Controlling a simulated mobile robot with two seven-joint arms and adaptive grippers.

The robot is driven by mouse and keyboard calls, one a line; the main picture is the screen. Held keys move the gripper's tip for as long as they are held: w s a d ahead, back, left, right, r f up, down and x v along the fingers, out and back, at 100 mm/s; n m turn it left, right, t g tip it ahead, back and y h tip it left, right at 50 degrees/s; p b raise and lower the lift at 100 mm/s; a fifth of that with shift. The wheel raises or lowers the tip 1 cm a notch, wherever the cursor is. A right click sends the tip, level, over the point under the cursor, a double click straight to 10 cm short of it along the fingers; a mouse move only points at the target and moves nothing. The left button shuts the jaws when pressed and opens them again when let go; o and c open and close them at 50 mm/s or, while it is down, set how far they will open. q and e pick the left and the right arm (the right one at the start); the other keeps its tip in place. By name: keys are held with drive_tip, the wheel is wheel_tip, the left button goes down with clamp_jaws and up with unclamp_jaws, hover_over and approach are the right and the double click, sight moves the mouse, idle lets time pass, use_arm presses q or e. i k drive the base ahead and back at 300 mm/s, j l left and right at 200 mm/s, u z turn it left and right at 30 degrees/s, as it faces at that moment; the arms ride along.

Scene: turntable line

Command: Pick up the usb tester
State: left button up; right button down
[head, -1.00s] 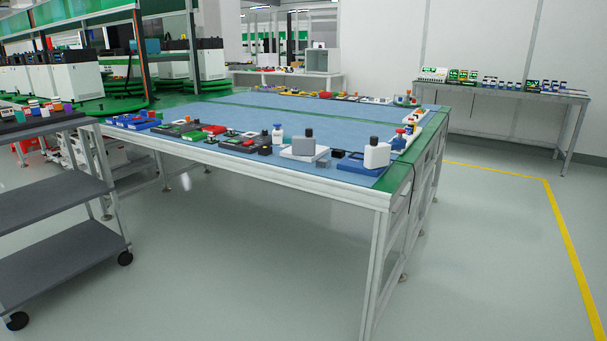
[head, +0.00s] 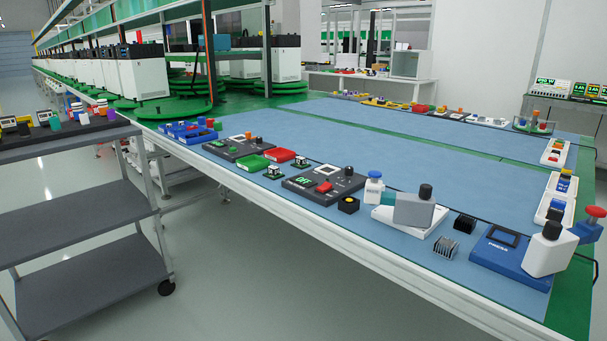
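No object in the head view is clearly labelled as a usb tester. On the side table at the right edge, small devices with lit green displays (head: 552,86) stand in a row; they are too small to identify surely. On the blue-topped workbench lies a dark grey panel (head: 323,185) with a green "OFF" display and a red switch. Neither of my grippers is in view.
The long workbench (head: 415,150) has a crowded front edge and a clear middle. White machines (head: 272,65) stand behind. Floor between cart and bench is free.

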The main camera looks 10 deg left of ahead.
sight(83, 118)
drive_tip(key=i+j, duration=0.15)
drive_tip(key=j, duration=0.2)
drive_tip(key=i+j, duration=0.2)
drive_tip(key=j, duration=0.15)
drive_tip(key=i+j, duration=0.15)
drive_tip(key=j, duration=0.25)
